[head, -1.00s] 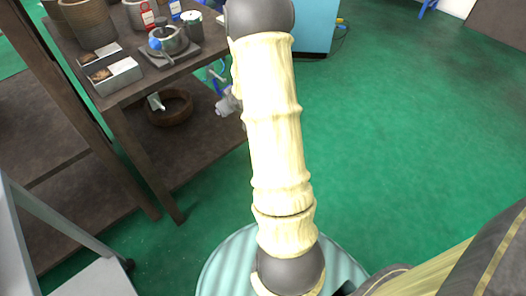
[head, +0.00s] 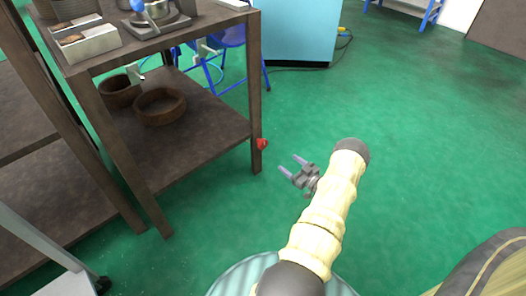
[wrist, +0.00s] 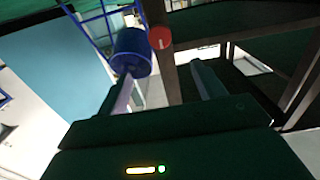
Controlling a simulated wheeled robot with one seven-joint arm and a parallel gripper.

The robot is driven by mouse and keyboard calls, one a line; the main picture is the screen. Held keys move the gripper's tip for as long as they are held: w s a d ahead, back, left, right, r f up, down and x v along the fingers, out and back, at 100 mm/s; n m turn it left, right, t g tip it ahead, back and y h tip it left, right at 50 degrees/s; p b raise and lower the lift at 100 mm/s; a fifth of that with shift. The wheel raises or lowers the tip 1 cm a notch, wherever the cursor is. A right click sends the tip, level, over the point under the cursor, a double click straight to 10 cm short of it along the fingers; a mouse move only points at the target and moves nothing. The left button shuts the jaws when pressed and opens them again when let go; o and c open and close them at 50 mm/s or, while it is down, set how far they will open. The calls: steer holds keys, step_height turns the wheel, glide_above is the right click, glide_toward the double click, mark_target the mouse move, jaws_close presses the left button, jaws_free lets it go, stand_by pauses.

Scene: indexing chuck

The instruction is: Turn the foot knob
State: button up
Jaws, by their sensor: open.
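The foot knob (head: 262,144) is a small red round knob low on the near right leg of the dark wooden table. In the wrist view the red knob (wrist: 160,38) shows beyond and between my fingers, with a pale mark on its face. My gripper (head: 292,165) is open and empty, to the right of the knob and a little lower in the head view, with its fingers pointing toward the leg. In the wrist view my gripper (wrist: 165,88) has its two fingers well apart. Nothing touches the knob.
The table (head: 205,135) has a lower shelf with brown round baskets (head: 160,106). A blue stool (head: 228,62) stands behind it, near a light blue cabinet (head: 297,30). Green floor to the right is clear.

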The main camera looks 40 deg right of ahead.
mark_target(264, 144)
steer(key=shift+s+f, duration=0.15)
steer(key=shift+s, duration=0.05)
steer(key=shift+w, duration=0.1)
steer(key=w+b, duration=0.2)
steer(key=w, duration=0.3)
steer(key=w+a+b, duration=0.1)
steer(key=w+b, duration=0.2)
steer(key=w, duration=0.3)
steer(key=w+b, duration=0.3)
steer(key=w, duration=0.2)
steer(key=shift+w+a+f, duration=0.1)
steer(key=shift+w+a, duration=0.05)
steer(key=shift+w, duration=0.45)
steer(key=c, duration=1)
